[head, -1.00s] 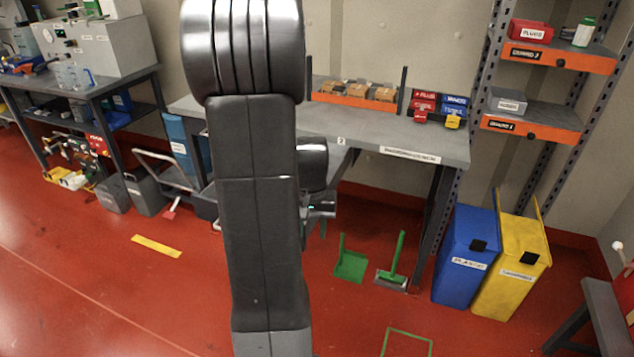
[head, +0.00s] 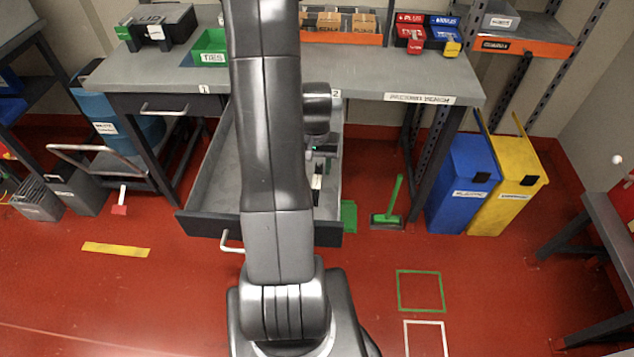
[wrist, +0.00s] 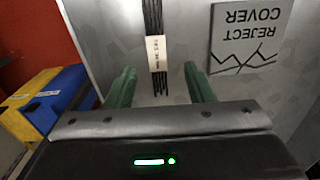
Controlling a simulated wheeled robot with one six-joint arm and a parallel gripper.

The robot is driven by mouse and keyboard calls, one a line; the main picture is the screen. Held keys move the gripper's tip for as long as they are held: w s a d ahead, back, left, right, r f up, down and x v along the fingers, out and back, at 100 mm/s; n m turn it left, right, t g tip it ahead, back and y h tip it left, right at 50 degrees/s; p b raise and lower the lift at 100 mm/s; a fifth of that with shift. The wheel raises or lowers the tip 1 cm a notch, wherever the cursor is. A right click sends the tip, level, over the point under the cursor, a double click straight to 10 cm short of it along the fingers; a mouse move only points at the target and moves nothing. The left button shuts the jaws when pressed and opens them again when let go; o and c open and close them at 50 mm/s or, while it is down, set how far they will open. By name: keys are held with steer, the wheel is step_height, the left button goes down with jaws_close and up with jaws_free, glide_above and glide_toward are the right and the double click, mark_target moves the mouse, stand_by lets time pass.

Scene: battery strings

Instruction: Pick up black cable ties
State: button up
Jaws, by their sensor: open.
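The black cable ties (wrist: 155,85) are a thin bundle with a white label band, lying on the grey floor of a drawer in the wrist view. My gripper (wrist: 157,72) is open, with its two green fingers apart on either side of the lower end of the bundle. I cannot tell how far above the drawer floor the fingertips are. In the head view my arm reaches into the open drawer (head: 212,185), and a black item with a white label, probably the ties (head: 317,184), shows below the gripper.
A flat "REJECT COVER" plate (wrist: 245,40) lies right of the ties in the wrist view. The drawer's front and side walls surround the gripper. The bench top (head: 390,75) is above the drawer. Blue (head: 462,185) and yellow (head: 510,185) bins stand to the right.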

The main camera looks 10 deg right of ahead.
mark_target(317, 181)
steer(key=shift+s+d+f, duration=0.1)
steer(key=shift+f, duration=1.15)
steer(key=shift+s+d+f, duration=0.1)
steer(key=shift+f, duration=1.1)
jaws_close()
steer(key=shift+r, duration=0.15)
